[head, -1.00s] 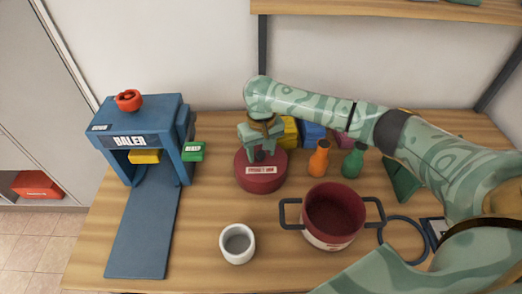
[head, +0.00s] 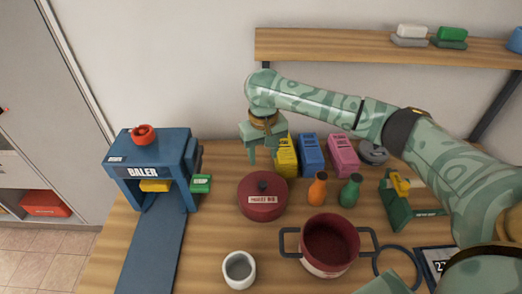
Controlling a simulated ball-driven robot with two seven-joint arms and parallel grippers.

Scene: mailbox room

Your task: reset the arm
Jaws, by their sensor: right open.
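My right arm (head: 320,103) reaches in from the right over the table. My right gripper (head: 264,153) points down with its fingers apart and empty. It is above and behind the dark red lid (head: 263,200), apart from the lid's black knob. The lid lies flat on the table and carries a white label. The yellow box (head: 286,160) is just right of the gripper in the picture. My left gripper does not show.
A blue baler (head: 150,172) with a red knob stands at left. A red pot (head: 329,246), white cup (head: 239,268), orange bottle (head: 317,189) and green bottle (head: 350,191) stand in front. A wooden shelf (head: 340,46) runs along the wall above the arm.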

